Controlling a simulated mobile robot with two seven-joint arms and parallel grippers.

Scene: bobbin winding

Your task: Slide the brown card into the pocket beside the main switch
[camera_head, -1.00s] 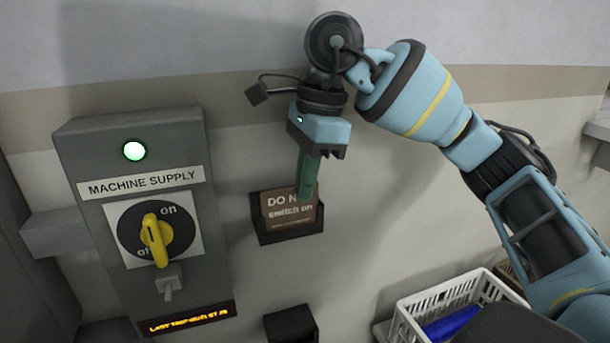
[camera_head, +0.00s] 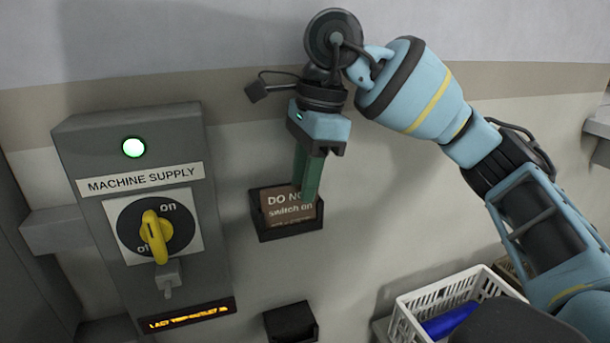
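The brown card (camera_head: 283,210), printed "DO NOT switch on", stands in the dark wall pocket (camera_head: 290,233) to the right of the main switch (camera_head: 154,237). The card's upper part shows above the pocket's front edge; its lower part is hidden. My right gripper (camera_head: 306,193) points down at the card's upper right. Its two green fingers are apart, one in front of the card and the other going down behind its top edge. The front finger covers part of the lettering. The yellow switch handle stands near upright. My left gripper is out of view.
The grey "MACHINE SUPPLY" box (camera_head: 190,259) with a lit green lamp (camera_head: 134,147) is at left. A second dark holder (camera_head: 290,323) is on the wall below the pocket. A white crate (camera_head: 408,318) with a blue item is at lower right.

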